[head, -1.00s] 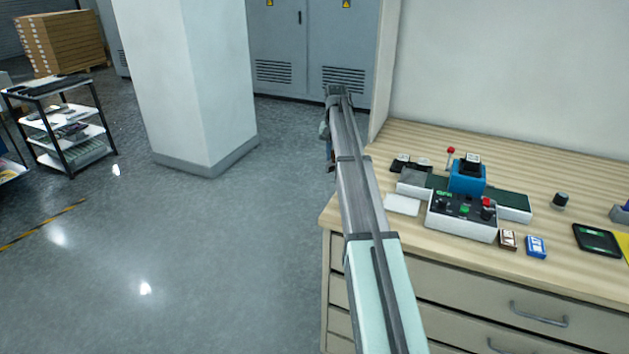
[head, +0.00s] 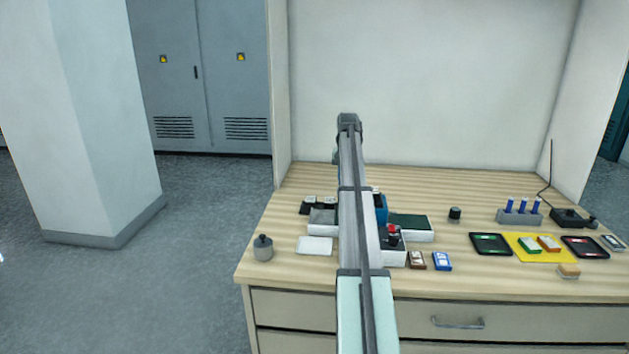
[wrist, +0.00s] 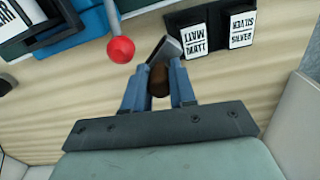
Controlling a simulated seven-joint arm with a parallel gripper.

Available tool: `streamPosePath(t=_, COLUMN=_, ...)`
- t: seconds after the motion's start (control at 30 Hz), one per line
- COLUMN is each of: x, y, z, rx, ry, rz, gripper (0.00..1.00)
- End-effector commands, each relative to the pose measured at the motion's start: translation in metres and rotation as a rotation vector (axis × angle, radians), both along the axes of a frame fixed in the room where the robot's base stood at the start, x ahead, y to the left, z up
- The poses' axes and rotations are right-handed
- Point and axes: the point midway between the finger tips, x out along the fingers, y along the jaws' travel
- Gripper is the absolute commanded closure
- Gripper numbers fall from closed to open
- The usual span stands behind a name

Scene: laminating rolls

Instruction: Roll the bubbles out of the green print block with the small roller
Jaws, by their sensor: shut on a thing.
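The green print block (head: 529,245) lies on a yellow mat (head: 532,258) at the right of the bench, beside an orange block (head: 549,244). In the wrist view, my gripper (wrist: 158,82) is shut on the brown handle of a small tool with a grey head, seemingly the small roller (wrist: 165,52). It is held above the bench beside a red ball knob (wrist: 121,50) and a dark stand with two white labels (wrist: 242,25). In the head view my arm hides the gripper and the tool. The green block is far to the right of them.
A laminating machine (head: 410,223) stands partly behind my arm. Brown (head: 416,260) and blue (head: 442,261) blocks lie before it. Black trays (head: 490,244) (head: 585,247) flank the mat. A pen rack (head: 520,216) stands behind. A grey weight (head: 263,248) sits near the left edge.

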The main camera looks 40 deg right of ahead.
Motion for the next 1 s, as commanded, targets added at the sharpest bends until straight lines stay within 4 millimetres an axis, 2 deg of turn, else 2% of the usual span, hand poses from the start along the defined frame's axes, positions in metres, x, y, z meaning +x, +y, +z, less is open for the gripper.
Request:
streamPosePath(t=0.03, x=-0.014, y=-0.015, z=0.001, rx=0.000, ry=0.000, rz=-0.019, gripper=1.00)
streamPosePath(t=0.27, x=-0.073, y=-0.073, z=0.002, rx=0.000, ry=0.000, rz=-0.091, gripper=1.00)
streamPosePath(t=0.5, x=-0.147, y=-0.133, z=0.005, rx=0.000, ry=0.000, rz=-0.176, gripper=1.00)
streamPosePath(t=0.77, x=-0.234, y=-0.189, z=0.007, rx=-0.001, ry=-0.001, rz=-0.269, gripper=1.00)
streamPosePath(t=1.0, x=-0.320, y=-0.232, z=0.010, rx=-0.001, ry=-0.001, rz=-0.355, gripper=1.00)
